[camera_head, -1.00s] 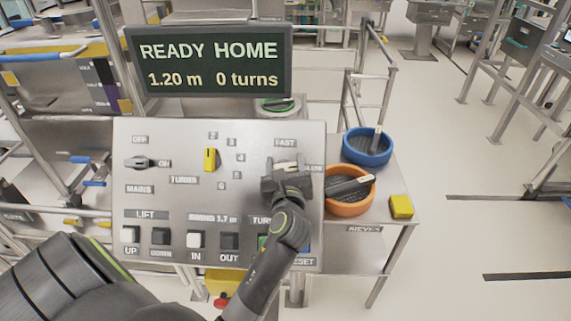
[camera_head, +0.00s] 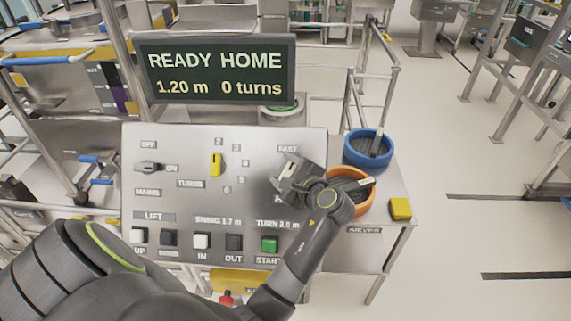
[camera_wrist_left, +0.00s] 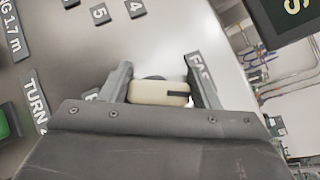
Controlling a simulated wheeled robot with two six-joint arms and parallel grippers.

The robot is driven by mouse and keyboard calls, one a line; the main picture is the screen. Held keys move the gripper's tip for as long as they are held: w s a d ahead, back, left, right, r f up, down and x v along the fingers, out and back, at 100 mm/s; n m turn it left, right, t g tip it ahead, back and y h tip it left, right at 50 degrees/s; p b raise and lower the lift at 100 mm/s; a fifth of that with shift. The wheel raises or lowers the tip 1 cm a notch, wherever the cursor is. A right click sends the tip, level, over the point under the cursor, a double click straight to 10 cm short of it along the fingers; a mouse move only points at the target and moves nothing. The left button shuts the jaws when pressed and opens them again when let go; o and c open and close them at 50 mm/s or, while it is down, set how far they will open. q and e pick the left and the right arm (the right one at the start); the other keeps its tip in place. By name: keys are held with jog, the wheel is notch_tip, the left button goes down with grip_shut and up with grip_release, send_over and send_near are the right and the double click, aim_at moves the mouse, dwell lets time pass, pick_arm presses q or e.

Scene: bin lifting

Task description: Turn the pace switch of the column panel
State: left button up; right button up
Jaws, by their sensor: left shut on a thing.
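The column panel (camera_head: 190,210) is a grey sloped board with labelled switches and buttons. The pace switch, a cream knob (camera_head: 289,168), is at its upper right below the FAST label (camera_head: 287,149). In the left wrist view, the cream knob (camera_wrist_left: 158,93) with a dark mark at one end lies between the two fingers. The gripper hides the SLOW label and most of the label below. My right gripper is not in view.
A display (camera_head: 216,70) above reads READY HOME, 1.20 m, 0 turns. A yellow TURNS knob (camera_head: 216,165), a MAINS switch (camera_head: 149,168) and a button row (camera_head: 201,241) share the panel. Blue (camera_head: 367,148) and orange (camera_head: 350,191) sieves and a yellow block (camera_head: 400,209) stand right.

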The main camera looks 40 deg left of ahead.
pick_arm(q)
jog(key=n+g+h+p, duration=0.1)
jog(key=n+g+p, duration=0.1)
jog(key=n, duration=0.1)
jog(key=shift+s+r, duration=0.1)
jog(key=shift+s+f+n+g+h+p, duration=0.1)
jog(key=shift+f+n+g+h+p, duration=0.15)
jog(key=shift+n+g+h+p, duration=0.6)
jog(key=shift+n+y, duration=0.25)
jog(key=shift+n, duration=0.3)
jog(key=o, duration=0.8)
jog(key=shift+o, duration=0.9)
jog(key=shift+a, duration=0.1)
